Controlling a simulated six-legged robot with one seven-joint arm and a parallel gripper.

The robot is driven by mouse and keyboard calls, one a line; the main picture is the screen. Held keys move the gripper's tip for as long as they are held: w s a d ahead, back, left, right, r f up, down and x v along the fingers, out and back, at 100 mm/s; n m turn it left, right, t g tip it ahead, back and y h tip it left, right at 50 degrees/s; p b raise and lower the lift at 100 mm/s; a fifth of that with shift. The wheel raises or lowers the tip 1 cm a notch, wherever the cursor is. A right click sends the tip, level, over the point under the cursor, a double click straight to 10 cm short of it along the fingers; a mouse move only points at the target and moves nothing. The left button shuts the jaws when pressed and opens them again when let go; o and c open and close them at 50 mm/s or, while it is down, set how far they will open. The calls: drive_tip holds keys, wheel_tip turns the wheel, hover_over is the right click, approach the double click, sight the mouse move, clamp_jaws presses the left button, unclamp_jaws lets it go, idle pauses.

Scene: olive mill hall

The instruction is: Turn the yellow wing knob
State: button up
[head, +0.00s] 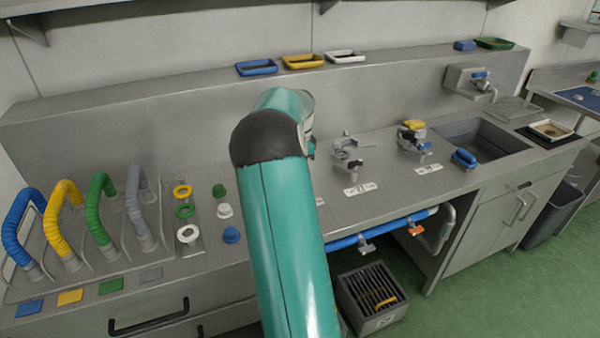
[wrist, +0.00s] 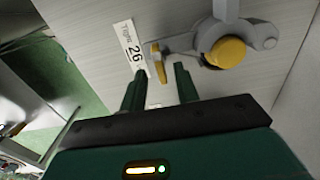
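The yellow wing knob (wrist: 158,62) shows in the wrist view as a narrow upright wing on the end of a grey metal stem. The stem joins a grey valve body with a round yellow cap (wrist: 227,53). My gripper (wrist: 160,70) is open, with one dark green finger on each side of the wing, at about its tips. I see a gap on both sides of the wing; I cannot tell how deep it lies between the fingers. In the head view my teal arm hides this valve and my gripper.
In the head view, two other valves (head: 349,153) (head: 412,140) stand right of my arm on the steel counter. Coloured hoses (head: 62,210) stand at the left. A blue pipe (head: 380,229) runs under the counter edge.

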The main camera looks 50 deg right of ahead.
wheel_tip(320, 180, up, 12)
drive_tip(key=shift+f, duration=0.2)
idle(0.4)
